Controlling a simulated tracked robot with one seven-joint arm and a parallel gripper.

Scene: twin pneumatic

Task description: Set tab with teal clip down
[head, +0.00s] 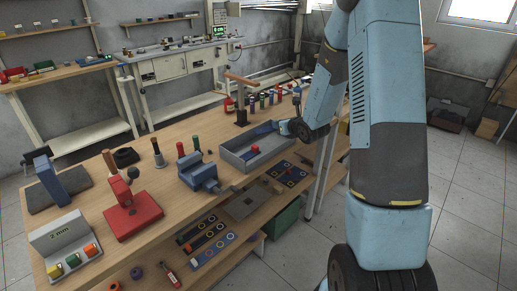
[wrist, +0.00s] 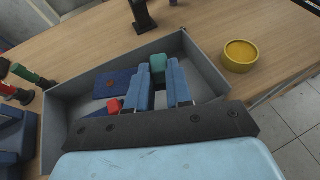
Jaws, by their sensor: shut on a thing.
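My gripper (wrist: 161,82) has blue fingers closed around a tab whose teal clip (wrist: 158,65) shows between and just beyond the fingertips in the wrist view. The rest of the held tab is mostly hidden by the fingers. The gripper is over the grey tray (wrist: 61,98); I cannot tell whether the tab touches its floor. A flat blue tab (wrist: 104,86) with a small brown-red spot lies in the tray left of the fingers. A red piece (wrist: 114,105) shows beside the left finger. In the head view my gripper (head: 283,127) is at the far right side of the tray (head: 236,162).
A yellow round dish (wrist: 239,56) stands right of the tray. A black stand (wrist: 142,18) is behind it. In the head view a blue vise (head: 198,171) is left of the tray, and several coloured bottles stand behind it. The table's front edge is close to the tray.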

